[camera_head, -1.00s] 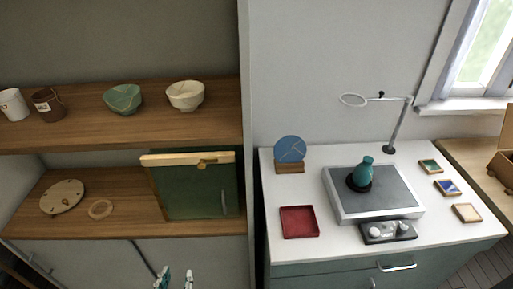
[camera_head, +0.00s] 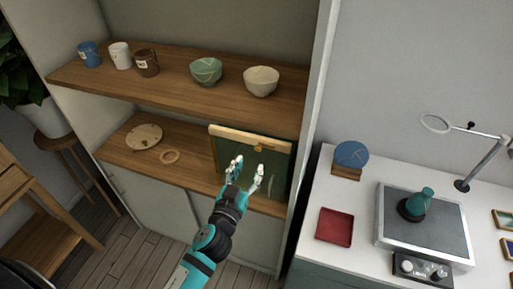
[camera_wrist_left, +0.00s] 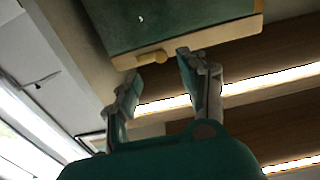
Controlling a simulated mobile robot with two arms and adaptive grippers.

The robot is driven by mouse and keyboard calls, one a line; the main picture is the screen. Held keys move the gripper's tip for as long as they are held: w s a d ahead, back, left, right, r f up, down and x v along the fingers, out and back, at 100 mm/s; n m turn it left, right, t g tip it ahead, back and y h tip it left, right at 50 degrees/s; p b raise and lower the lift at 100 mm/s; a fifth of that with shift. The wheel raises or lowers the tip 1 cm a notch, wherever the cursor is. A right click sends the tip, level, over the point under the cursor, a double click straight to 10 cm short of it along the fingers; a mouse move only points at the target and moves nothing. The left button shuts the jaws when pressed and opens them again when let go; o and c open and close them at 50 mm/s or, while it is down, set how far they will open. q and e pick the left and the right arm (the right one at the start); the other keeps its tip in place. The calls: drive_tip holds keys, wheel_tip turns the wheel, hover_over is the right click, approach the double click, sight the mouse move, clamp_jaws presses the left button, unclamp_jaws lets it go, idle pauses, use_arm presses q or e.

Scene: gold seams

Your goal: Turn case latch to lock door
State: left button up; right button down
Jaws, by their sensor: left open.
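The green case (camera_head: 222,158) with a pale wooden top edge stands on the lower shelf at its right end. The latch also shows in the left wrist view (camera_wrist_left: 152,58), lying along the pale edge. My left gripper (camera_head: 249,167) is in front of the case, below the latch in the picture. It is open, and its fingers (camera_wrist_left: 157,75) hold nothing. In the left wrist view the latch lies just beyond the gap between the fingertips. My right gripper is not in view.
The upper shelf (camera_head: 180,78) holds several cups and bowls above the case. A white counter (camera_head: 308,225) with a vase stands at right, past a white upright panel.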

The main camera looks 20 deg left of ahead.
sight(257, 150)
use_arm(q)
drive_tip(key=w+p, duration=0.1)
drive_tip(key=w, duration=0.5)
drive_tip(key=shift+w+d, duration=0.1)
drive_tip(key=shift+w, duration=0.2)
clamp_jaws()
